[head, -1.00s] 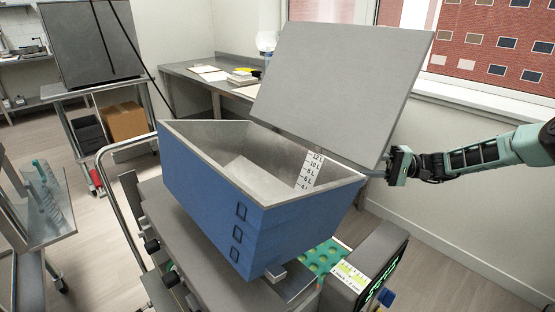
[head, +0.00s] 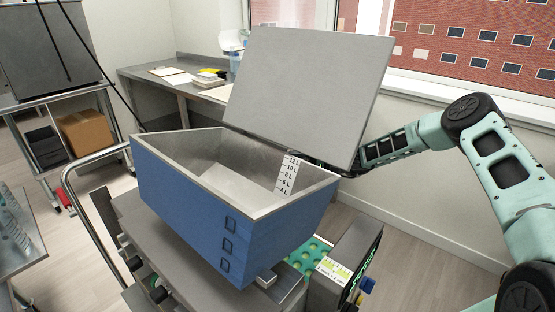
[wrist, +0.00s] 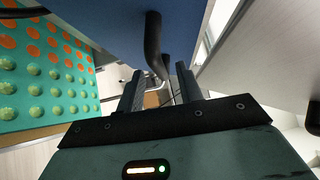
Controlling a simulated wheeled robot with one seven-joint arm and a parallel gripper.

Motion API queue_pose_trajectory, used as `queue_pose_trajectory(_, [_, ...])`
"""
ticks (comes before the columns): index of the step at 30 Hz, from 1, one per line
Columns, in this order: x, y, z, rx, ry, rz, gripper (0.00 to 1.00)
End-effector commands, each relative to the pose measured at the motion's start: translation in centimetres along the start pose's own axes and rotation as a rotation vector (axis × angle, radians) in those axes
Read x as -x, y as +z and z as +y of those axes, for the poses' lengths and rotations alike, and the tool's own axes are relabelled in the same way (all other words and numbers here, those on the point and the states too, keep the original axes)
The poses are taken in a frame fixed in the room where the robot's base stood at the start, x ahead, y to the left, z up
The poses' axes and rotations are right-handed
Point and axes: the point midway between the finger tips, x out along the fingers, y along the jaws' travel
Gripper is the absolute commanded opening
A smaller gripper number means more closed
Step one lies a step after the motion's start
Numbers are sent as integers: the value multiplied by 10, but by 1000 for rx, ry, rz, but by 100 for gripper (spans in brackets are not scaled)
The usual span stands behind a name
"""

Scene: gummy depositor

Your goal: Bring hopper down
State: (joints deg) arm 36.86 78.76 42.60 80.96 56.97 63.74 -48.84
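The blue hopper (head: 190,215) sits raised over the depositor machine, with its grey lid (head: 310,90) standing open. Its metal inside looks empty, with a litre scale (head: 288,175) on the inner wall. In the head view my arm reaches behind the hopper's right side, and my gripper is hidden there. In the wrist view my gripper (wrist: 160,84) is open, its two dark fingers apart. A dark curved handle (wrist: 154,45) on the hopper's blue underside or side (wrist: 115,20) shows ahead, between the fingertips in the picture. I cannot tell whether it touches them.
The green mould tray (head: 308,255) lies under the hopper; it also shows in the wrist view (wrist: 45,75) at left. A control box (head: 345,265) stands at the machine's right. A metal rail (head: 85,215) runs on the left. A side table (head: 185,90) is behind, and a window wall is at right.

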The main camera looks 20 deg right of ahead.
Motion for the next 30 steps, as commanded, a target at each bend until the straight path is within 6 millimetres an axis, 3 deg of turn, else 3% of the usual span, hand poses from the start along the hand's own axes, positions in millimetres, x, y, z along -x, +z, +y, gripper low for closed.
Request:
queue_pose_trajectory(7, [-29,0,-1,-1,0,-1,36])
queue_pose_trajectory(18, [-34,0,0,0,1,0,36])
queue_pose_trajectory(22, [-34,0,0,0,1,0,3])
queue_pose_trajectory(30, [-34,0,1,0,1,0,0])
